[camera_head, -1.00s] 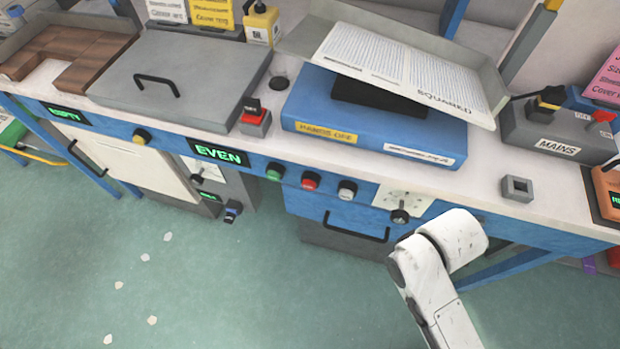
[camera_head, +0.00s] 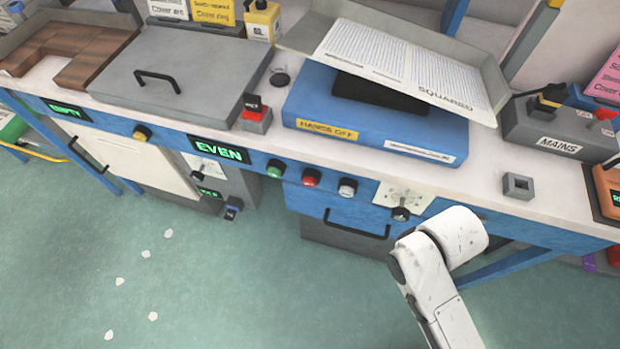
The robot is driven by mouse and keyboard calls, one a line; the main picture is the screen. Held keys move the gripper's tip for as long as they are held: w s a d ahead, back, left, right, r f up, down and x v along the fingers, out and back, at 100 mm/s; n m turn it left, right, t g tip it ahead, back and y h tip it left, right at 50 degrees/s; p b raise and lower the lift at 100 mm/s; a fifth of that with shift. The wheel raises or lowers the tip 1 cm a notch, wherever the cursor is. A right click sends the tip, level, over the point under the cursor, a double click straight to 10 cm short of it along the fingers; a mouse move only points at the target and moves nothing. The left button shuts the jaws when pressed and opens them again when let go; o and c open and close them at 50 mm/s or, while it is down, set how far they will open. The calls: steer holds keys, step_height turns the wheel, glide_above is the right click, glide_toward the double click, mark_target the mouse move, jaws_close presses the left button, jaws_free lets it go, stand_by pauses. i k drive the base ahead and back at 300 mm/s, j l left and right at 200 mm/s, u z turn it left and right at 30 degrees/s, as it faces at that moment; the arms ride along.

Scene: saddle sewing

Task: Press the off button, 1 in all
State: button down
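A row of three round buttons sits on the blue front panel of the bench. They are a green button (camera_head: 274,169), a red button (camera_head: 311,178) and a white-grey button (camera_head: 348,187). No off label is readable on any of them. A dark display (camera_head: 219,151) to their left reads EVEN in green. My white arm shows at the lower right, in front of the bench and to the right of the buttons. My gripper is not in view, and nothing of mine is seen touching the buttons.
A tilted tray with printed sheets (camera_head: 395,65) stands over a blue box marked HANDS OFF (camera_head: 375,128). A grey MAINS box (camera_head: 558,130) is at right, a grey lidded unit (camera_head: 180,78) at left. A black knob (camera_head: 401,213) and drawer handle (camera_head: 356,228) protrude. The floor (camera_head: 220,290) in front is mostly clear.

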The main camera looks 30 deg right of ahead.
mark_target(309, 181)
steer(key=k+j+z, duration=0.15)
steer(key=k+j, duration=0.15)
steer(key=j, duration=0.2)
steer(key=k+j+z, duration=0.15)
steer(key=k+j, duration=0.2)
steer(key=j, duration=0.1)
